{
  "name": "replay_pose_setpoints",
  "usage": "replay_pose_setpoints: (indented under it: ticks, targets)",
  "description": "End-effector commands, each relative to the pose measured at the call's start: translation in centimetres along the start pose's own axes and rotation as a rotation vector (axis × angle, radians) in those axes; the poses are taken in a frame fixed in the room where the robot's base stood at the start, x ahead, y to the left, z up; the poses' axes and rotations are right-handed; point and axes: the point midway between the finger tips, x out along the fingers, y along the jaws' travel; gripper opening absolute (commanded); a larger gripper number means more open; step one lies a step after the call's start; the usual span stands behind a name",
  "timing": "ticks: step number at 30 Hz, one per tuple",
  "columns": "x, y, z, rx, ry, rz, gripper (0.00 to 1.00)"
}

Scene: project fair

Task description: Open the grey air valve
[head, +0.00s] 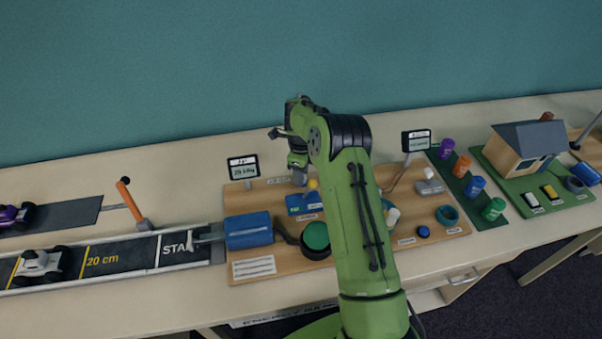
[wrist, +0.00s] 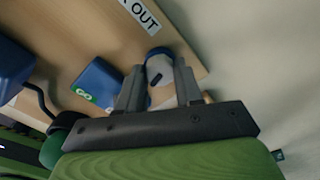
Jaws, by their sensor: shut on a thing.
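The grey air valve (wrist: 159,72) is a small rounded grey piece at the edge of the wooden board, beside a label ending in "OUT". In the wrist view it sits between the two grey fingers of my gripper (wrist: 158,62), which are shut on it. In the head view my gripper (head: 298,174) points down at the back of the board, near the middle. There the gripper covers most of the valve, and I cannot tell how far its handle is turned.
A track lies left, a model house (head: 524,153) right.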

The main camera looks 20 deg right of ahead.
Motion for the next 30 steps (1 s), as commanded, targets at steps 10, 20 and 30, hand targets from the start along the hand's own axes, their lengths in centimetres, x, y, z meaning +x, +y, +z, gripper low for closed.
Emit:
replay_pose_setpoints:
  ticks: [10, 20, 30]
  targets:
    - [-0.09, -0.05, 0.05, -0.327, -0.001, -0.003, 0.05]
    - [-0.12, -0.07, 0.01, -0.64, 0.0, -0.003, 0.05]
    - [-0.15, -0.05, 0.07, -0.959, 0.0, -0.004, 0.05]
